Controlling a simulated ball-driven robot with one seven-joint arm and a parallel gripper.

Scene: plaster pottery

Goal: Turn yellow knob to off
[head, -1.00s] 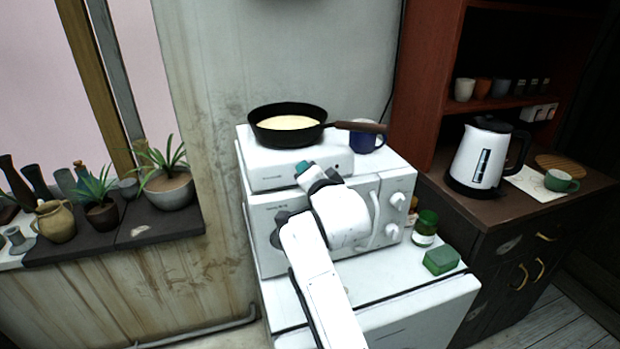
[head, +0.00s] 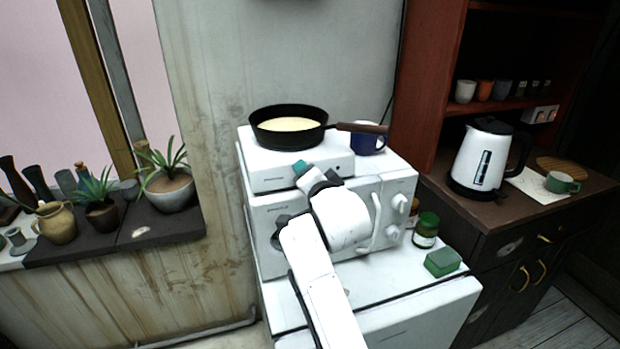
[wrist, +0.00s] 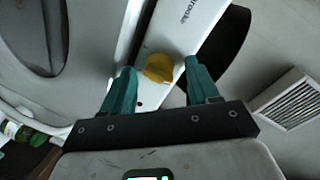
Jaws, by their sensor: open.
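The yellow knob (wrist: 159,68) is on the front of a white hot plate (head: 262,178). In the wrist view it lies between my gripper's two teal fingers, with a gap visible on each side. My gripper (wrist: 160,72) is open. In the head view my gripper (head: 303,168) is at the hot plate's front face, and the knob is hidden behind it. The knob's pointer and markings are too small to read.
A black pan (head: 288,138) with pale contents stands on the hot plate, beside a blue mug (head: 368,142). The hot plate rests on a white microwave (head: 388,190). A jar (head: 426,231) and a green box (head: 442,262) stand right of the microwave.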

